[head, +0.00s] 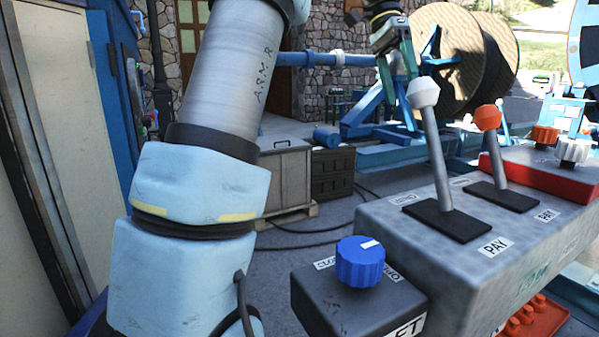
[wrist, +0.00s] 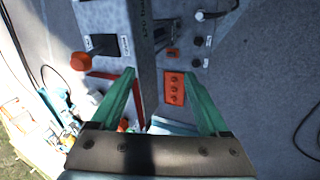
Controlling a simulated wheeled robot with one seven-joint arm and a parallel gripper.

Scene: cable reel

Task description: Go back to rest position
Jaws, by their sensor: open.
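My gripper (head: 397,82) is raised above the control console (head: 400,245), near the white-knobbed lever (head: 430,135). Its green fingers point down and are apart, with nothing between them. In the wrist view my gripper (wrist: 151,76) is open over the console, and a red plate with buttons (wrist: 174,93) shows by the right finger. My arm crosses the left of the head view. I cannot tell the exact gap between my gripper and the white-knobbed lever.
An orange-knobbed lever (head: 489,150) stands right of the white one. A blue dial (head: 360,262) sits on a smaller box in front. Large cable reels (head: 450,55) stand behind. A grey crate (head: 286,175) and cables lie on the floor.

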